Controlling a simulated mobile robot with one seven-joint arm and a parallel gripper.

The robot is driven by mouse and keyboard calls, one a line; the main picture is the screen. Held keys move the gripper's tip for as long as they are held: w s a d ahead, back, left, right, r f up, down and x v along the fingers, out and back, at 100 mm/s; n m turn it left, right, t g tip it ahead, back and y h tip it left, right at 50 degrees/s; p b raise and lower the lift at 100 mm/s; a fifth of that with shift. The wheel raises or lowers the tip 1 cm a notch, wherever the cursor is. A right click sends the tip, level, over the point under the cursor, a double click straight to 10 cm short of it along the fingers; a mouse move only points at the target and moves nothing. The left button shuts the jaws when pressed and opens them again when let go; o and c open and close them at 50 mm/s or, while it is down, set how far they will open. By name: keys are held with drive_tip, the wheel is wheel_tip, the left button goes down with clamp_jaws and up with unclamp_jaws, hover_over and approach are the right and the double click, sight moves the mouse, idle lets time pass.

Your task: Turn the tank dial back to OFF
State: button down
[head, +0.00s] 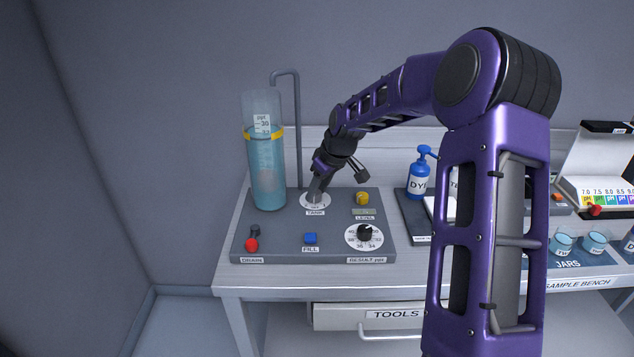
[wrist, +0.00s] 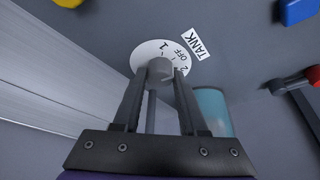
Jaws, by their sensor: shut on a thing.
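The tank dial (head: 306,203) is a white round plate on the grey panel, above the TANK label (head: 315,212). In the wrist view the dial plate (wrist: 147,50) shows the marks 1, OFF and 2 around a grey knob (wrist: 160,70). My gripper (wrist: 157,80) is shut on this knob, with one finger on each side. In the head view my gripper (head: 316,193) reaches down onto the dial from the upper right and hides most of the knob. I cannot tell which mark the knob points to.
A clear tank (head: 267,172) of blue liquid stands close left of the dial. The panel also has a red drain lever (head: 251,244), blue fill button (head: 310,238), yellow level knob (head: 362,198) and black result dial (head: 365,233). A blue pump bottle (head: 420,178) stands to the right.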

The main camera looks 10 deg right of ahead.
drive_tip(key=shift+n+g+p, duration=0.3)
drive_tip(key=shift+n+p, duration=0.2)
drive_tip(key=shift+n, duration=0.4)
drive_tip(key=shift+y, duration=0.3)
drive_tip(key=shift+c, duration=2.2)
unclamp_jaws()
drive_tip(key=p+v, duration=0.1)
drive_tip(key=v, duration=1.6)
drive_tip(key=shift+r, duration=0.2)
drive_tip(key=shift+d, duration=0.15)
